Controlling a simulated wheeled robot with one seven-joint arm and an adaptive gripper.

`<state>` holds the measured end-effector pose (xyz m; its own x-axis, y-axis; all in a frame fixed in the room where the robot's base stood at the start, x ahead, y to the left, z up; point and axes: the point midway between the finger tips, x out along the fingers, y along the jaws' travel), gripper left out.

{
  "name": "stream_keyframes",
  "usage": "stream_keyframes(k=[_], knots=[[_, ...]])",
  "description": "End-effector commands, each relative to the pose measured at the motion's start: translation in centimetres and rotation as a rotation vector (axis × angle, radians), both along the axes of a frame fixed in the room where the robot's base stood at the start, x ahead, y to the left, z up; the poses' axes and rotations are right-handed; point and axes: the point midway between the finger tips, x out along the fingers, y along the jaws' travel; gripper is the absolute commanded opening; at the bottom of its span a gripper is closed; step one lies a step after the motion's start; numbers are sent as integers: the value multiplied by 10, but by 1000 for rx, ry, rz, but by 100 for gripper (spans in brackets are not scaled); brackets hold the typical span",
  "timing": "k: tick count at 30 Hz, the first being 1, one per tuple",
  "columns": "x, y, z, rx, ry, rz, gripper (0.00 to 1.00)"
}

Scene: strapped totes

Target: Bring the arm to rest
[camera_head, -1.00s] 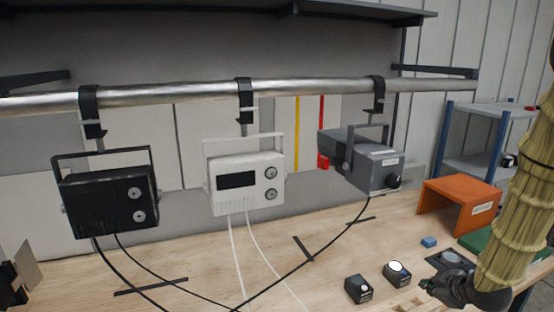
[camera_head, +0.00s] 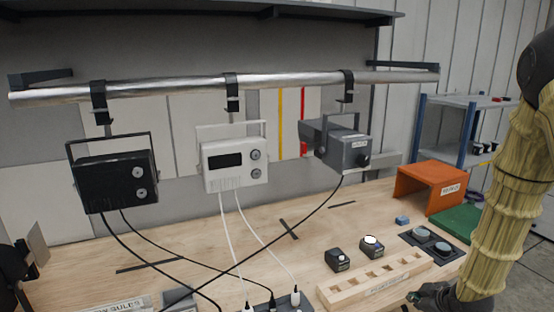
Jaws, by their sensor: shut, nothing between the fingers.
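My arm, in a ribbed yellow sleeve, comes down the right side of the head view. My gripper (camera_head: 424,298) is small and dark at the bottom right, low over the front right of the workbench (camera_head: 190,260). It is shut and holds nothing. It is beside the right end of a slotted wooden block (camera_head: 345,290); I cannot tell whether it touches the block.
Black (camera_head: 112,180), white (camera_head: 232,165) and grey (camera_head: 345,145) units hang from a metal rail (camera_head: 180,87), cables trailing down. Two small black boxes, an orange stand (camera_head: 405,182) and a green mat (camera_head: 455,222) lie right. A blue-framed shelf (camera_head: 425,140) stands behind.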

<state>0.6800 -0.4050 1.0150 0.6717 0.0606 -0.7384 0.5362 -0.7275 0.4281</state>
Motion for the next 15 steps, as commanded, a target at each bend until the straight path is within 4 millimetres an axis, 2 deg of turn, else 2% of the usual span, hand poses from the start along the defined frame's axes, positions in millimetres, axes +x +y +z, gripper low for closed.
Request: stream_keyframes(k=[3,8,11,15], knots=[[-11,13,-24,23,37,-25,0],[-35,24,-62,67,97,-85,0],[-56,35,-95,102,151,-136,0],[-99,60,-151,158,252,-229,0]])
